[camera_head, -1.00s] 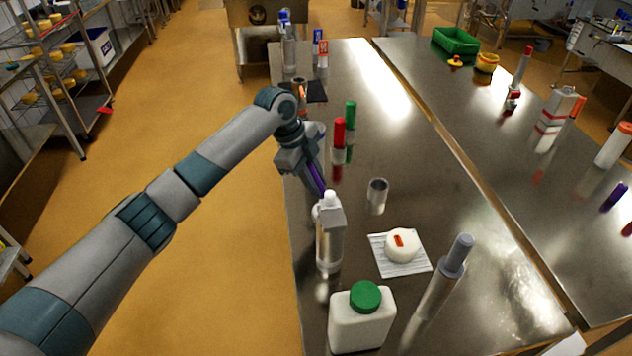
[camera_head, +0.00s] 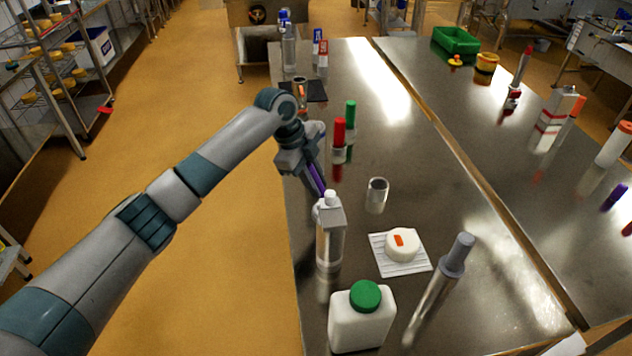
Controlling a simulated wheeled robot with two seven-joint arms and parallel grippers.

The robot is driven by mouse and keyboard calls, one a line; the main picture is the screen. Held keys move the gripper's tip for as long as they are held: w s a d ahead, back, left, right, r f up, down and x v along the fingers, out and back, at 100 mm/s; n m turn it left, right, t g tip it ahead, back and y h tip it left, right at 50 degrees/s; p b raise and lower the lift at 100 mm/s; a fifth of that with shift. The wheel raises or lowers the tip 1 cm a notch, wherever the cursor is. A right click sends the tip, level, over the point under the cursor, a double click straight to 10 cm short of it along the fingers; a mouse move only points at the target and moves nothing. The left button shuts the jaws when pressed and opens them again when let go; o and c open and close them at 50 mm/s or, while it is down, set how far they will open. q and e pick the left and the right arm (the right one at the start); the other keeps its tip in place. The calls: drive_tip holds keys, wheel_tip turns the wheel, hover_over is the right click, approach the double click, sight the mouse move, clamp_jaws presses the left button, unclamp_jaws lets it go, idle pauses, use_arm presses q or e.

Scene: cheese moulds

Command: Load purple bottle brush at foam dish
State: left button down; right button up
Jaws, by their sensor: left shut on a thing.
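My left gripper (camera_head: 312,172) is over the left edge of the near steel table, pointing down and toward the white-capped bottle. It is shut on a thin purple thing (camera_head: 316,179), which looks like the purple bottle brush. Its lower end is hidden behind the white-capped bottle (camera_head: 330,228). I cannot tell for sure which thing is the foam dish. A flat white ribbed square (camera_head: 419,263) lies on the table to the right of that bottle, with a round white piece (camera_head: 402,246) with an orange mark on it. My right gripper is not in view.
A white jug with a green cap (camera_head: 361,318) stands at the front. Another purple thing (camera_head: 614,197) is at the far right.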

sight(312, 164)
use_arm(q)
drive_tip(key=shift+f, duration=0.3)
drive_tip(key=shift+f, duration=0.1)
idle(0.5)
idle(1.0)
drive_tip(key=shift+f, duration=0.1)
idle(0.9)
drive_tip(key=shift+r+p, duration=2.05)
drive_tip(key=shift+r, duration=0.25)
drive_tip(key=shift+r+p, duration=1.05)
drive_tip(key=shift+r, duration=0.25)
